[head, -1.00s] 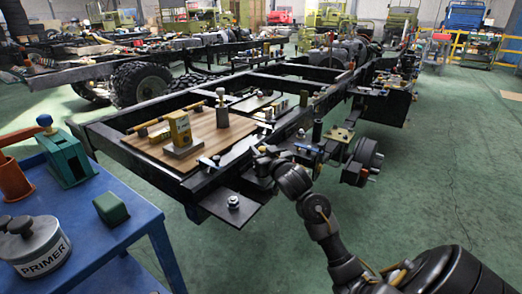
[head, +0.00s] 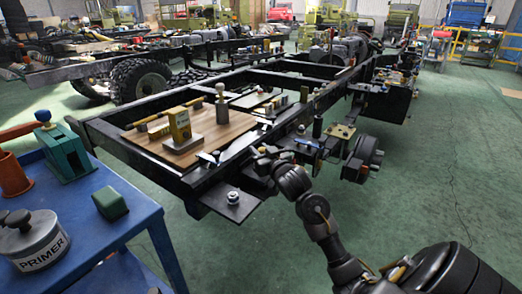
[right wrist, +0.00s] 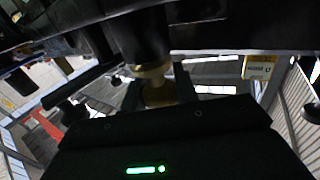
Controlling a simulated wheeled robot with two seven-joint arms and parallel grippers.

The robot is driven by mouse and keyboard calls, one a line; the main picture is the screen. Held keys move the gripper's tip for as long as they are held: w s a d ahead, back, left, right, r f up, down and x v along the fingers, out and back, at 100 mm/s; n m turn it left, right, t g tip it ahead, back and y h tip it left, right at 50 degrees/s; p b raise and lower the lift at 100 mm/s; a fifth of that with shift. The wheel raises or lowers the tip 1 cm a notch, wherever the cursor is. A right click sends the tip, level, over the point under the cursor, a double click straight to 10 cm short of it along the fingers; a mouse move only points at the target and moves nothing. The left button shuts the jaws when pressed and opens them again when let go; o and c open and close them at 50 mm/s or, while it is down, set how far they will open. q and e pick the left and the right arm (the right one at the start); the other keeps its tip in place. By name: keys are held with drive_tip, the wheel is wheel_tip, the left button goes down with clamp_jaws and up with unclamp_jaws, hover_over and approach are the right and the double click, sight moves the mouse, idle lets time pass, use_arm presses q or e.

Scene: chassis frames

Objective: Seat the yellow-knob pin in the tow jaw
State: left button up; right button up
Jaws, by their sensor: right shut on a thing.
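My right gripper (head: 262,156) reaches in from the lower right to the near rail of the black chassis frame. Its fingertips are small and dark against the frame in the head view. In the right wrist view a brass-yellow round piece (right wrist: 157,92) sits at the gripper, under a dark cylindrical part (right wrist: 140,40); it looks like the yellow knob of the pin. The gripper is shut on it. The pin's shank is hidden, and I cannot make out the tow jaw or tell whether the pin is in it. My left gripper is out of view.
A wooden board (head: 232,125) on the frame carries a yellow block (head: 180,125) and a silver-knobbed post (head: 221,104). A bracket plate with a bolt (head: 233,197) juts out near my gripper. A blue cart (head: 135,210) stands at left; green floor is clear at right.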

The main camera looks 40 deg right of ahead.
drive_tip(key=o, duration=1)
drive_tip(key=shift+o, duration=0.2)
drive_tip(key=shift+r, duration=0.15)
drive_tip(key=shift+r+p, duration=1.4)
drive_tip(key=shift+p, duration=0.8)
wheel_tip(320, 180, up, 5)
drive_tip(key=p, duration=0.6)
drive_tip(key=shift+r, duration=0.1)
